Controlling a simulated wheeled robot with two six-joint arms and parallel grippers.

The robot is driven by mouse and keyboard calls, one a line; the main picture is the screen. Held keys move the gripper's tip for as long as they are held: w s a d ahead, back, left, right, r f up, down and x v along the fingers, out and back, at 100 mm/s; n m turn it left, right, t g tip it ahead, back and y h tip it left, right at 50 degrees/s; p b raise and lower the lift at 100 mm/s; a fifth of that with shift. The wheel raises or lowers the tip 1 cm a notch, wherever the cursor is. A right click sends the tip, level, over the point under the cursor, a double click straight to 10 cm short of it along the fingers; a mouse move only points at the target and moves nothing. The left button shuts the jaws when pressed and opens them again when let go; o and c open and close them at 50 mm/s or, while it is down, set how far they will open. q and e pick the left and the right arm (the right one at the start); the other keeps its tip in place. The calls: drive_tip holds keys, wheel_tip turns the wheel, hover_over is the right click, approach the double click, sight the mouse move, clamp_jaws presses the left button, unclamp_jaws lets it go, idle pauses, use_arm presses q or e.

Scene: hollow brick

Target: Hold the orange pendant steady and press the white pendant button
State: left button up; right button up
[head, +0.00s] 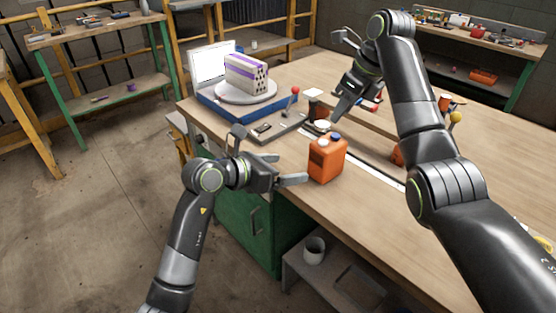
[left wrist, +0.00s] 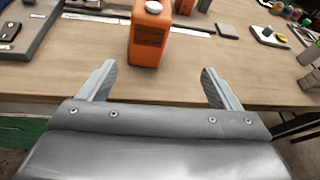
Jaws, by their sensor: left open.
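The orange pendant (head: 327,160) stands upright on the table near its front edge. On its top are a white button (head: 322,142) and, to the right, a blue button (head: 336,136). My left gripper (head: 267,158) is open and empty, just left of the pendant and apart from it. In the left wrist view the orange pendant (left wrist: 149,38) with its white button (left wrist: 153,6) stands beyond the two spread fingertips (left wrist: 158,70). The blue button is not seen there. My right gripper (head: 341,74) is open and empty above the table, behind the pendant.
Behind the pendant, a turntable (head: 246,98) on a blue base carries a hollow brick (head: 246,73). A panel with a red-knobbed lever (head: 293,95) lies left of the right gripper. A pale strip runs along the table. The front right tabletop (head: 400,235) is clear.

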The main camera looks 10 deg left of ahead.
sight(324, 155)
use_arm(q)
drive_tip(key=shift+m+t+y, duration=0.3)
drive_tip(key=shift+y, duration=0.4)
drive_tip(key=x, duration=0.5)
drive_tip(key=r+x, duration=0.1)
drive_tip(key=x, duration=0.4)
drive_tip(key=w+x, duration=0.1)
drive_tip(key=x, duration=0.5)
drive_tip(key=shift+w+r, duration=0.1)
drive_tip(key=shift+r, duration=0.15)
drive_tip(key=c, duration=1.3)
use_arm(e)
drive_tip(key=shift+c, duration=0.2)
clamp_jaws()
